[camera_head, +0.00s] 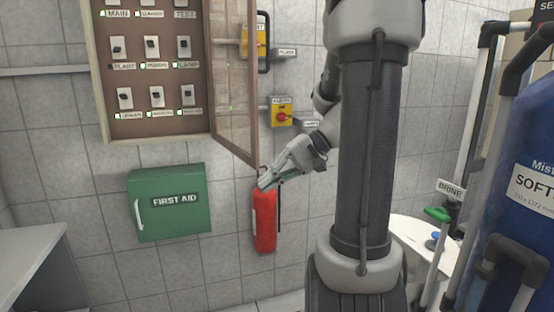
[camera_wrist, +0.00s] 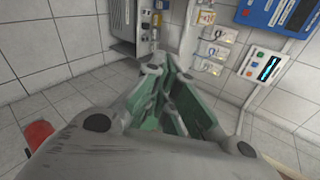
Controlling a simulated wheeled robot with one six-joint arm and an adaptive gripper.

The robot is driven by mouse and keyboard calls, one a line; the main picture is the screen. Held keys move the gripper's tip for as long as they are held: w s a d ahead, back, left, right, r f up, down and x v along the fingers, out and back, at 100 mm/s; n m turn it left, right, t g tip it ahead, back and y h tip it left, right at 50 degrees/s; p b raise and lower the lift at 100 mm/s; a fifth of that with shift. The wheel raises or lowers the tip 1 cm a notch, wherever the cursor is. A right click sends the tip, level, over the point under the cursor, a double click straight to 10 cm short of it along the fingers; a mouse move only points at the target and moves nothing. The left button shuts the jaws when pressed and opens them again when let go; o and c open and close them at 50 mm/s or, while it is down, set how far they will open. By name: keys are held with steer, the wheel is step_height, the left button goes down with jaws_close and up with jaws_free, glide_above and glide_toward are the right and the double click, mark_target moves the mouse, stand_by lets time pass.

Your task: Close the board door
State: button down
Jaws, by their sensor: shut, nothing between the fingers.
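The switch board (camera_head: 150,70) hangs open on the tiled wall at the upper left of the head view, with rows of labelled switches showing. Its board door (camera_head: 233,80), a brown frame with a see-through panel, is hinged at the right side and stands swung out toward the camera. My gripper (camera_head: 264,184) is shut and empty, just right of and below the door's lower outer corner. I cannot tell whether it touches the door. In the wrist view my gripper's green-padded fingers (camera_wrist: 168,85) are together, and the door cannot be made out there.
A red fire extinguisher (camera_head: 264,220) hangs just below my gripper. A green first aid box (camera_head: 168,203) is on the wall below the board. A yellow switch with a red knob (camera_head: 282,112) is right of the door. A blue tank (camera_head: 525,170) stands far right.

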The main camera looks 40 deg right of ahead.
steer(key=w+d+m+t, duration=0.1)
steer(key=w+d+t, duration=0.2)
steer(key=d, duration=0.3)
steer(key=w+d+m+t+y, duration=0.1)
steer(key=w+d+m+t, duration=0.15)
steer(key=d, duration=0.35)
steer(key=w+d+m+t, duration=0.1)
steer(key=w+d+t, duration=0.1)
steer(key=d+t, duration=0.3)
steer(key=s+a+x, duration=0.1)
steer(key=a+x, duration=0.1)
steer(key=x, duration=1)
steer(key=shift+s+a+r+g, duration=0.2)
steer(key=shift+a+g, duration=0.05)
steer(key=shift+g, duration=0.2)
steer(key=shift+a, duration=0.1)
